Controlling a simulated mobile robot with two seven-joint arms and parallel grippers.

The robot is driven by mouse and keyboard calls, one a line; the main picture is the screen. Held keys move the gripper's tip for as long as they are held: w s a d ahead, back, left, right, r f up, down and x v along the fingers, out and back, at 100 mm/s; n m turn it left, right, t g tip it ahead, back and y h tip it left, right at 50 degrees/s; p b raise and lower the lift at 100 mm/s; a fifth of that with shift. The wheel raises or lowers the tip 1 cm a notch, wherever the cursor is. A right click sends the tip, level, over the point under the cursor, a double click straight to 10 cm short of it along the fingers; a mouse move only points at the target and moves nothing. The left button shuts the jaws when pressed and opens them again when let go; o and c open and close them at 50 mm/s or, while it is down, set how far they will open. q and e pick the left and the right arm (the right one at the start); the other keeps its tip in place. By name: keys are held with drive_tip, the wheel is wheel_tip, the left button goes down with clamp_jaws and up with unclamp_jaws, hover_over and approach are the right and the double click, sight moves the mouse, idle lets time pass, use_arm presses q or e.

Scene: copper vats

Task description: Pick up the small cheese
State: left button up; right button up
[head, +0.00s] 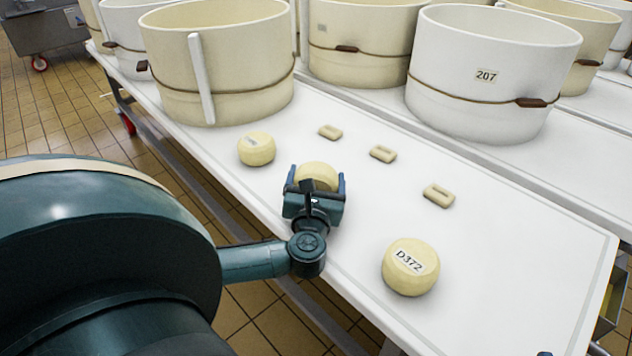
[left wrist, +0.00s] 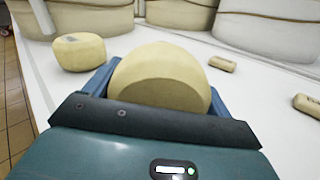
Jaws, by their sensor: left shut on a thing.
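My left gripper (head: 316,184) is over the white table, shut on a round pale-yellow cheese (head: 318,172), with a blue finger at each side. In the left wrist view the held cheese (left wrist: 160,78) fills the space between the fingers; its lower part is hidden by the gripper body. I cannot tell whether it touches the table. Another round cheese (head: 257,149) stands behind and to the left, also seen in the left wrist view (left wrist: 79,52). A larger-looking cheese (head: 410,267) labelled D372 stands nearer, to the right.
Three small cream blocks (head: 383,154) lie in a row on the white table (head: 500,265), right of the held cheese. Large cream and white vats, one labelled 207 (head: 485,95), stand behind. The table's left edge is close to my left arm.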

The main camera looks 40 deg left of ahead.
sight(316, 162)
use_arm(q)
wheel_tip(316, 162, up, 5)
drive_tip(key=p, duration=0.2)
drive_tip(key=shift+f+p, duration=0.15)
drive_tip(key=shift+p, duration=0.2)
wheel_tip(316, 162, up, 4)
drive_tip(key=shift+r+p, duration=0.15)
drive_tip(key=shift+p, duration=0.85)
drive_tip(key=shift+r, duration=0.55)
use_arm(e)
drive_tip(key=shift+s+d+n+g+h, duration=0.25)
drive_tip(key=shift+d+n+g+h, duration=0.05)
drive_tip(key=shift+d+n, duration=0.2)
